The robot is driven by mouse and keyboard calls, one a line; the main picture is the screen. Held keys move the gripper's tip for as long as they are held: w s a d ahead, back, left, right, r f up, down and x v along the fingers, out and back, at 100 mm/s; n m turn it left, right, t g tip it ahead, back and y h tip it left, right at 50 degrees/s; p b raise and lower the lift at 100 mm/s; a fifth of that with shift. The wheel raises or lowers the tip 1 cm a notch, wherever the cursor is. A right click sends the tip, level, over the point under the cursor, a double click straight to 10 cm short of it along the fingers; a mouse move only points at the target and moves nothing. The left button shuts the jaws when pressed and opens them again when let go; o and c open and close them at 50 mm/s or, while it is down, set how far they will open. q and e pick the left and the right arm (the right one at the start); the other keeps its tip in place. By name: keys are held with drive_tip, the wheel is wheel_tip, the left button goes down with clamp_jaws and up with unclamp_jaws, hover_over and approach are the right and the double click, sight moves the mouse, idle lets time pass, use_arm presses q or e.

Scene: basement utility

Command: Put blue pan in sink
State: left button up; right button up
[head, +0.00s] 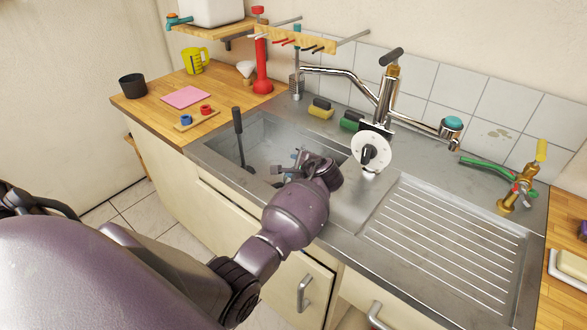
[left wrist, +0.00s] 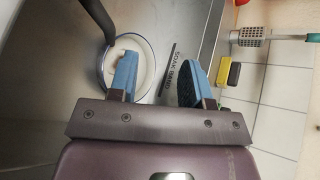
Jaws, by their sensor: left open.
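The sink (head: 207,148) is a steel basin at the left of the steel counter. In the left wrist view, a round pan (left wrist: 146,45) with a pale inside and a thin bluish rim lies in the basin. A dark handle (left wrist: 96,18) reaches its rim; in the head view a dark handle (head: 239,135) stands up at the basin's left. My left gripper (head: 284,164) is over the basin, open and empty. Its blue fingers (left wrist: 163,64) are apart, the left one partly covering the pan. My right gripper is not in view.
A chrome faucet (head: 383,100) and a white disc (head: 371,152) stand right of the basin, near my wrist. The ribbed drainboard (head: 440,245) is clear. A red plunger (head: 262,65), pink cloth (head: 185,97) and black cup (head: 132,86) are on the wooden counter at left.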

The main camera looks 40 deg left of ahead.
use_arm(q)
drive_tip(key=v, duration=1.1)
drive_tip(key=shift+p, duration=0.4)
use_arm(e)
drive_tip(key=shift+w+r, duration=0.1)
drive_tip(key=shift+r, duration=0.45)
use_arm(q)
drive_tip(key=shift+f, duration=0.1)
